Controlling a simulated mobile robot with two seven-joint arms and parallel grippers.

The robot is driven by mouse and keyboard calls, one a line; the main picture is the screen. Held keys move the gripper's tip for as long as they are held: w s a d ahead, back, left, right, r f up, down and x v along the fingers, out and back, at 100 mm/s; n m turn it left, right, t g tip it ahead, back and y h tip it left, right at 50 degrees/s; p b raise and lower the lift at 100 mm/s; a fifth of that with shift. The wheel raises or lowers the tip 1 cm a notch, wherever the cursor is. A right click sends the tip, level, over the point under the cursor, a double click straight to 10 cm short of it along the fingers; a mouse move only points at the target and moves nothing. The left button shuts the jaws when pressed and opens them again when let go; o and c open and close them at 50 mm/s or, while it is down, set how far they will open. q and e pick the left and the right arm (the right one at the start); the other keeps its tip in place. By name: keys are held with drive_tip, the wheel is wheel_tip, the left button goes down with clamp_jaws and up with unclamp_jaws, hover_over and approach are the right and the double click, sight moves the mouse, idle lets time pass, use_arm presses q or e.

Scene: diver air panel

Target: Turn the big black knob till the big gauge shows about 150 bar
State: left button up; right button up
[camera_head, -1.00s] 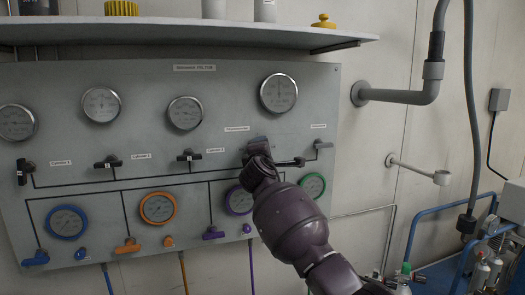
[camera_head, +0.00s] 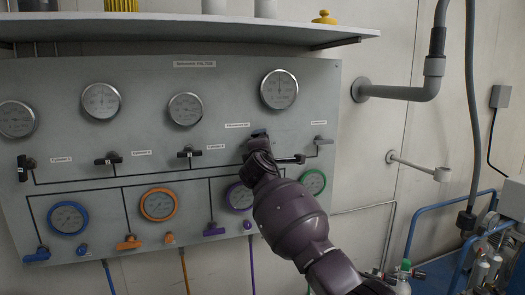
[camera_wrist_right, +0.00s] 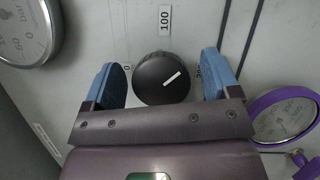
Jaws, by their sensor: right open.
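The big black knob (camera_wrist_right: 162,78) shows in the right wrist view, with a white pointer line slanting to the upper right. A "100" label is above it, a "0" at its left, and a partly hidden label at its right. My right gripper (camera_wrist_right: 161,70) is open, its blue-padded fingers on either side of the knob with gaps visible. In the head view my right gripper (camera_head: 257,141) hides the knob. The big gauge (camera_head: 279,89) is above it; its needle is too small to read. Part of this gauge (camera_wrist_right: 22,30) shows in the wrist view. My left gripper is not in view.
The grey panel (camera_head: 90,150) carries several other gauges and small valve handles. A purple-rimmed gauge (camera_wrist_right: 287,114) is close to my right gripper. A shelf (camera_head: 190,31) overhangs the panel, and a grey pipe (camera_head: 395,96) juts out right.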

drive_tip(key=s+b, duration=0.1)
drive_tip(key=s, duration=0.9)
drive_tip(key=shift+s+a+f, duration=0.35)
drive_tip(key=shift+f, duration=0.05)
